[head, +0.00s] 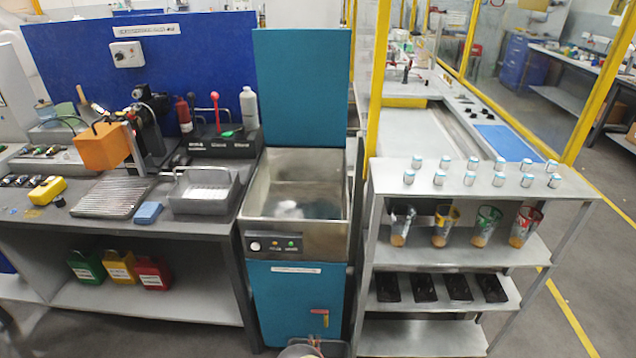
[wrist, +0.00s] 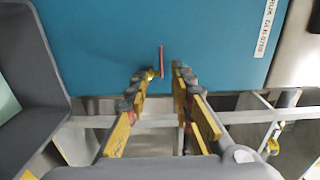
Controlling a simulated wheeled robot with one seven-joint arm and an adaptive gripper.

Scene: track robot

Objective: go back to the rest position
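My gripper (wrist: 165,73) shows in the wrist view with two yellow-sided fingers. The fingertips are apart and nothing is held between them. A red valve handle (wrist: 161,60) on the blue cabinet front (wrist: 100,35) appears just beyond the fingertips, in line with the gap. I cannot tell whether a finger touches it. In the head view, the red handle (head: 320,311) is low on the blue cabinet (head: 285,300), under a steel basin (head: 340,190).
A grey workbench (head: 130,230) with tools stands on the left. A metal shelf (head: 480,180) with small jars, cups and black trays stands close on the right. Its frame leaves a narrow gap beside the cabinet. Floor shows at the far right.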

